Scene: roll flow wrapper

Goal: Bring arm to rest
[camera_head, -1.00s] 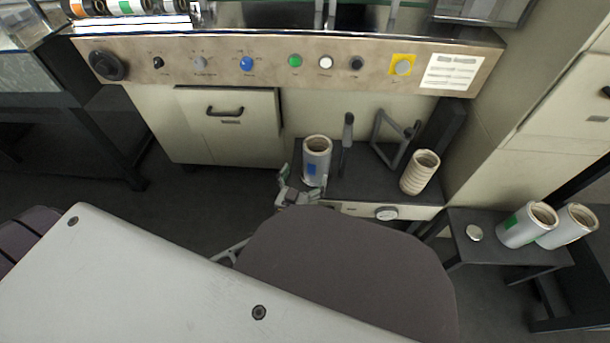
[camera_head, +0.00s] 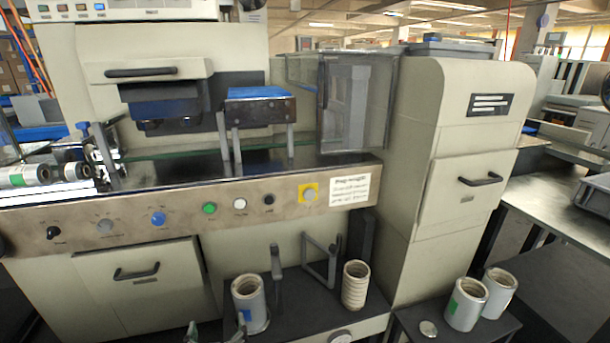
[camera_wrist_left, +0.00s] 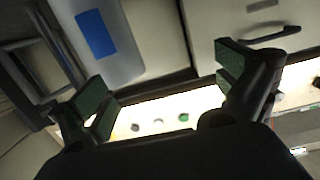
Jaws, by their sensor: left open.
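My left gripper (camera_head: 218,334) shows only as fingertips at the bottom edge of the head view. In the left wrist view its two green-padded fingers (camera_wrist_left: 165,85) stand wide apart with nothing between them. A silver roll with a blue label (camera_head: 250,304) stands upright on the low dark shelf just beyond the fingertips. In the wrist view the same roll (camera_wrist_left: 112,58) is beside the left finger, outside the jaws. I cannot tell whether they touch. My right gripper is in neither view.
A cream ribbed roll (camera_head: 355,285) stands at the shelf's right, with a metal frame (camera_head: 318,262) near it. Two silver rolls (camera_head: 466,304) stand on a side table at right. The machine's control panel (camera_head: 130,221) with buttons crosses above the shelf.

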